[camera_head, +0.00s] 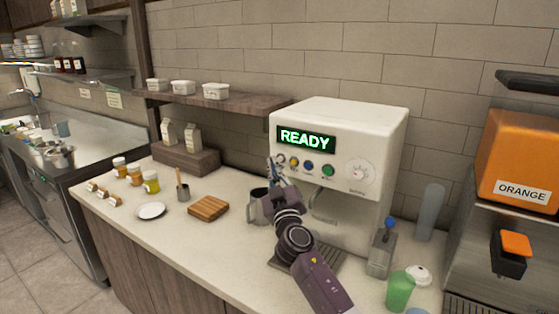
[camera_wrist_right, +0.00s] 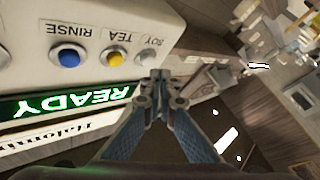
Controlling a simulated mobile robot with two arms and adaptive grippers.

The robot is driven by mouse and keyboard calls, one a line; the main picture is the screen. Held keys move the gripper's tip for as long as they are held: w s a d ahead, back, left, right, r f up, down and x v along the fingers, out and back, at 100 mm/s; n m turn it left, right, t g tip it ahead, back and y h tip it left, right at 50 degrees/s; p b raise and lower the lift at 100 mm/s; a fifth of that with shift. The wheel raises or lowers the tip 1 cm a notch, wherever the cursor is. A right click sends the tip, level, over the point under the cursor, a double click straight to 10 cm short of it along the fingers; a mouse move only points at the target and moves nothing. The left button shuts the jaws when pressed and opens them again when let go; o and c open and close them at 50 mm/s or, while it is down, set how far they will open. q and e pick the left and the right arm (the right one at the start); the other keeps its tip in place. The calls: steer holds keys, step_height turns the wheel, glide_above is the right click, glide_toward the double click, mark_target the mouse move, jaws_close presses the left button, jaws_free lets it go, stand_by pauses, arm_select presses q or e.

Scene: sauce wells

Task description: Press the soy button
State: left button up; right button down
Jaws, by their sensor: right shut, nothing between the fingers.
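A white drink machine (camera_head: 345,120) has a green lit READY display (camera_head: 305,138) with a row of round buttons below it. The pale soy button (camera_head: 281,160) is the leftmost of the row. In the right wrist view, where the panel is upside down, the soy button (camera_wrist_right: 147,57) lies under its SOY label, beside the yellow TEA button (camera_wrist_right: 114,57) and the blue RINSE button (camera_wrist_right: 69,58). My right gripper (camera_head: 271,165) is shut and empty. Its fingertips (camera_wrist_right: 160,75) are close to the soy button; I cannot tell whether they touch it. My left gripper is not in view.
A grey pitcher (camera_head: 256,208) stands at the machine's left side, behind my right arm.

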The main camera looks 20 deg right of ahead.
steer(key=shift+d, duration=0.1)
steer(key=shift+w+d+b, duration=0.25)
steer(key=shift+b, duration=0.1)
steer(key=shift+w+d+b, duration=0.3)
steer(key=shift+d+b, duration=0.05)
stand_by(0.9)
steer(key=shift+s+a, duration=0.55)
steer(key=shift+a, duration=0.15)
steer(key=shift+s+a, duration=0.8)
steer(key=shift+a, duration=0.2)
steer(key=shift+s+a, duration=0.75)
steer(key=shift+a, duration=0.2)
